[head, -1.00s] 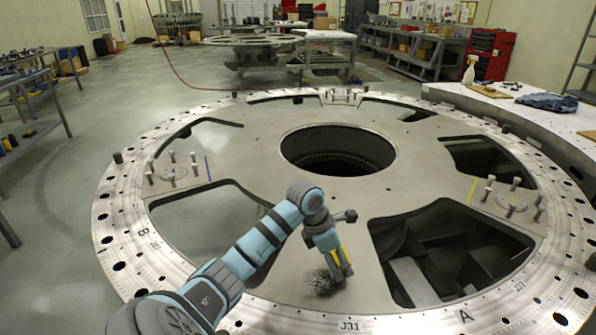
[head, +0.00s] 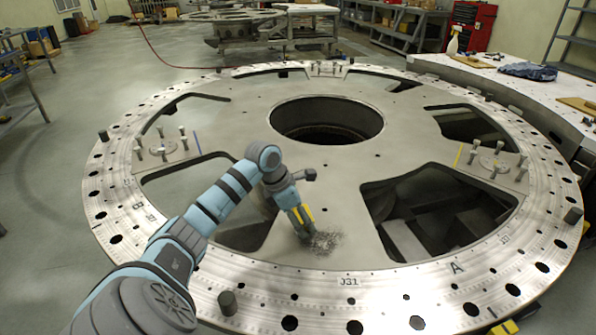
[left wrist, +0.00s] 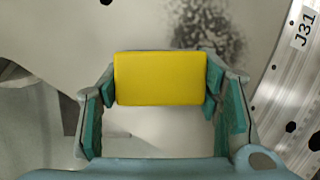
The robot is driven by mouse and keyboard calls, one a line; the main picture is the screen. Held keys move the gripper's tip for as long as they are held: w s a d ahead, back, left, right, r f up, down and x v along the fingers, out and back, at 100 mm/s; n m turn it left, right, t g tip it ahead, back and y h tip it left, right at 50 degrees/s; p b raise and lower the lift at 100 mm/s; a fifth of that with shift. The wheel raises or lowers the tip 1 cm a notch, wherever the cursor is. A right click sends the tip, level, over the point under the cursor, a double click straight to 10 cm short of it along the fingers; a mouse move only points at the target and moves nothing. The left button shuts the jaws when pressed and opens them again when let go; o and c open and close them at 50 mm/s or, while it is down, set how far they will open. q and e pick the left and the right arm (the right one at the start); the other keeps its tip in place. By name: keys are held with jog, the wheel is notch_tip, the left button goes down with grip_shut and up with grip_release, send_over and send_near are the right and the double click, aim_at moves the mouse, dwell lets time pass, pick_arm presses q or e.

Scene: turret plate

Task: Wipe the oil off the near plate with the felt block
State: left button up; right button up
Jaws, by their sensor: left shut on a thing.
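The near plate (head: 345,225) is the flat grey face of the large ring, beside the J31 mark. A dark, speckled oil smear (head: 322,242) lies on it, with a faint grey spread around it. It also shows in the left wrist view (left wrist: 210,32), just beyond the block. My left gripper (head: 303,230) points down at the smear's left edge. It is shut on the felt block, whose yellow face (left wrist: 160,78) fills the space between the fingers in the left wrist view. Whether the block touches the plate I cannot tell. My right gripper is not in view.
Large openings (head: 440,205) flank the plate, and a round hole (head: 327,120) lies beyond it. Upright pegs stand in clusters at left (head: 163,145) and right (head: 495,162). A side bench (head: 480,75) with a spray bottle (head: 453,44) and blue cloth (head: 527,70) stands back right.

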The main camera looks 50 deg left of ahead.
pick_arm(q)
notch_tip(320, 180, up, 3)
jog(key=shift+w+d+r+p, duration=0.1)
jog(key=shift+r+p, duration=0.1)
jog(key=shift+p, duration=0.95)
jog(key=shift+r+p, duration=1.05)
jog(key=shift+r, duration=0.55)
